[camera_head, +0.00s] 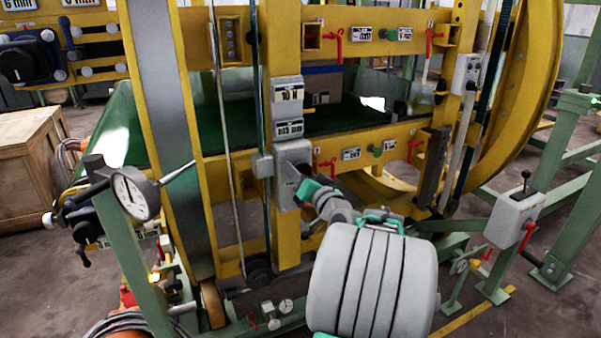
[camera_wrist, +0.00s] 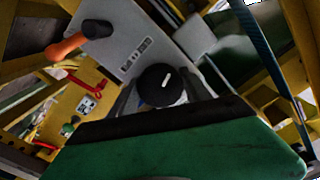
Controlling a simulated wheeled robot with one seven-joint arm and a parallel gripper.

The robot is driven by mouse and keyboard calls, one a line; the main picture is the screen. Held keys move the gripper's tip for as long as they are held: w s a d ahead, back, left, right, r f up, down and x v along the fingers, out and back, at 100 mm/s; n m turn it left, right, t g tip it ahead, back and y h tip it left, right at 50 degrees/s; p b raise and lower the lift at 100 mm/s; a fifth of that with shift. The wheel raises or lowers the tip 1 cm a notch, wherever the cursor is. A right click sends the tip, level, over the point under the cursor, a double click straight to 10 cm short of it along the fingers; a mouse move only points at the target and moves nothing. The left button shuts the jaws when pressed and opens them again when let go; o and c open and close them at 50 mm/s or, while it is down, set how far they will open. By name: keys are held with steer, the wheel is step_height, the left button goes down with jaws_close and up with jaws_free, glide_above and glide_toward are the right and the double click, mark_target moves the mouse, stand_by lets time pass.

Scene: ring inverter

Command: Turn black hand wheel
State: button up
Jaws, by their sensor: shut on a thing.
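The black hand wheel (camera_wrist: 162,84) is a round black knob with a short white mark on its face. It is on a grey box (camera_wrist: 128,42) and sits between the two grey fingers of my gripper (camera_wrist: 163,92) in the wrist view. My gripper is shut on it. In the head view my gripper (camera_head: 303,188) reaches the lower grey box (camera_head: 293,153) on the yellow post. There the wheel is hidden behind my gripper.
Red handles (camera_head: 326,167) and green knobs (camera_head: 377,152) line the yellow beams. A dial gauge (camera_head: 134,193) stands at left. A wooden crate (camera_head: 28,170) stands at far left.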

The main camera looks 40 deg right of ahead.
steer(key=m+p, duration=0.1)
steer(key=m, duration=0.2)
steer(key=shift+r+m+p, duration=0.15)
steer(key=shift+m+p, duration=0.15)
steer(key=shift+m, duration=0.1)
steer(key=m+p, duration=0.2)
steer(key=m, duration=0.1)
steer(key=shift+r+m, duration=0.1)
steer(key=shift+m, duration=0.2)
steer(key=m+p, duration=0.3)
steer(key=m, duration=0.1)
steer(key=shift+m+p, duration=0.95)
steer(key=shift+m, duration=0.35)
steer(key=o, duration=1.4)
steer(key=shift+a, duration=0.1)
